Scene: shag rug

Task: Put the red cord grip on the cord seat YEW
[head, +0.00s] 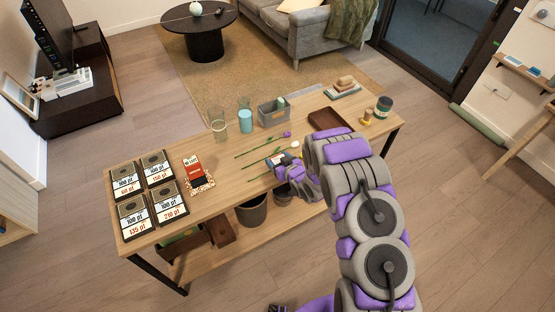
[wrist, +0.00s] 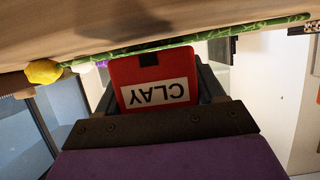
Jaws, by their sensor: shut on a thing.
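In the wrist view a red block (wrist: 150,74) with a white label reading CLAY, upside down in the picture, sits between the dark jaws of my gripper (wrist: 155,95). The jaws are shut on it. I cannot tell whether it is the red cord grip, and no cord shows on it. In the head view my gripper (head: 283,185) is at the table's near edge, partly hidden by my own arm, and the red block cannot be made out there. No seat marked YEW is readable in either view.
A green stem with a yellow head (wrist: 45,72) runs close by the block. A glass (head: 218,126), teal cup (head: 245,121), grey caddy (head: 272,117) and brown tray (head: 328,119) stand behind.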

